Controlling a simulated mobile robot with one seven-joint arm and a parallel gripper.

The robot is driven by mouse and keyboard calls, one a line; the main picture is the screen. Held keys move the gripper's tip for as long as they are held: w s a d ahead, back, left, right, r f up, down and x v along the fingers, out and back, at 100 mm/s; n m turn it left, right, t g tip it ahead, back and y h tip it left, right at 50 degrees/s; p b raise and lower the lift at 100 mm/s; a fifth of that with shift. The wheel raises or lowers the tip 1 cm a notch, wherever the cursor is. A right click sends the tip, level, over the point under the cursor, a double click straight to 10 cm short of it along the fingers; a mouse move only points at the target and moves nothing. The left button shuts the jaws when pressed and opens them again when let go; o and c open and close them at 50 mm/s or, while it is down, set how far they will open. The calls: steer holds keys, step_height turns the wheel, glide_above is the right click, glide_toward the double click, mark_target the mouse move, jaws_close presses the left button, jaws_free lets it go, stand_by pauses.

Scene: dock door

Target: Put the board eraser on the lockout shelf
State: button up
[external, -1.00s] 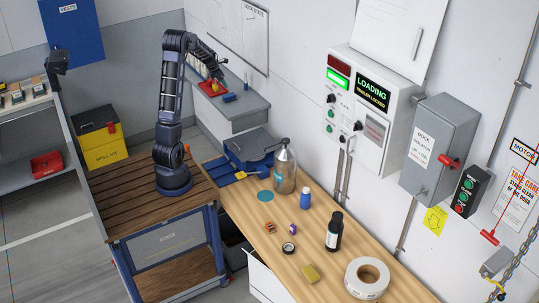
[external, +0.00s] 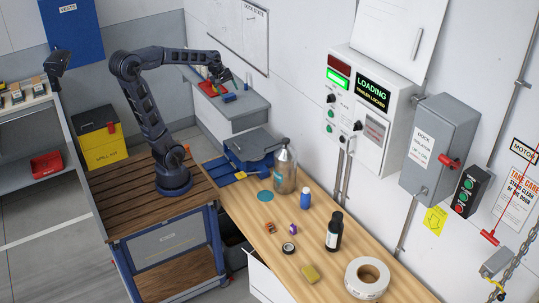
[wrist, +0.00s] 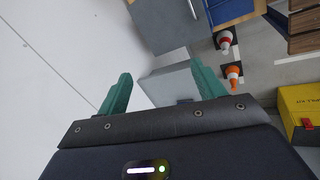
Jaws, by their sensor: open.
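A small blue block (external: 229,98) lies on the grey wall ledge (external: 243,113) at the back, beside a red tray (external: 207,89); it looks like the board eraser, but it is too small to be certain. The ledge looks like the lockout shelf; no label on it is legible. My gripper (external: 232,82) is above the ledge, near the tray and the blue block. In the wrist view my gripper (wrist: 158,92) is open, its two green fingers apart. Nothing is held between them. A grey surface shows beyond the fingers.
A yellow spill kit (external: 104,146) stands left of my arm. Traffic cones (wrist: 232,73) stand on the floor.

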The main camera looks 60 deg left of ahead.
steer(key=s+d+m, duration=0.5)
steer(key=s+m, duration=0.2)
steer(key=s, duration=0.1)
steer(key=s+d+m+y, duration=0.1)
steer(key=s+d+m, duration=0.4)
steer(key=s+m, duration=0.2)
steer(key=shift+s+d+f+m, duration=0.4)
steer(key=shift+s+f, duration=0.05)
steer(key=shift+s, duration=0.15)
steer(key=shift+o, duration=0.4)
